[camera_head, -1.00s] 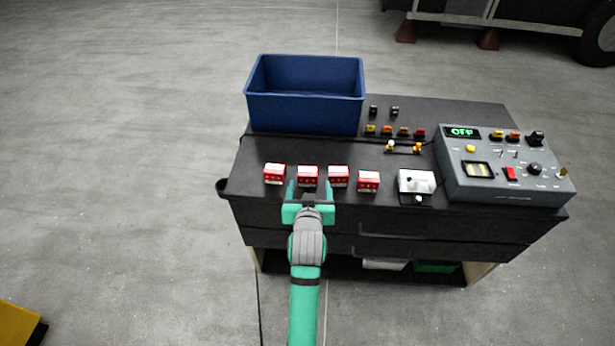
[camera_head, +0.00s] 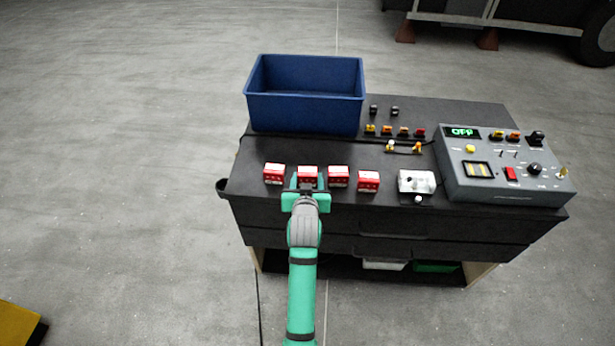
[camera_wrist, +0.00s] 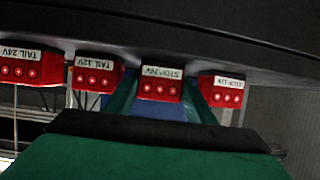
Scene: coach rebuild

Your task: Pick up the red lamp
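Several red boxes stand in a row near the front edge of the black cart top. In the wrist view their labels are upside down and seem to read TAIL 24V (camera_wrist: 30,70), TAIL 12V (camera_wrist: 96,76), STOP 24V (camera_wrist: 161,86) and STOP 12V (camera_wrist: 225,92). My gripper (camera_head: 307,180) has its green fingers on either side of the second box from the left (camera_head: 308,174), the STOP 24V one. Little gap shows between fingers and box; whether they touch is unclear. A small red piece (camera_head: 420,132) ends a row of coloured pieces farther back. Which one is the lamp is unclear.
A blue bin (camera_head: 305,110) stands at the cart's back left. A grey control panel (camera_head: 505,165) reading OFF is at the right. A small white device (camera_head: 417,182) sits right of the boxes. The neighbouring red boxes are close to my fingers.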

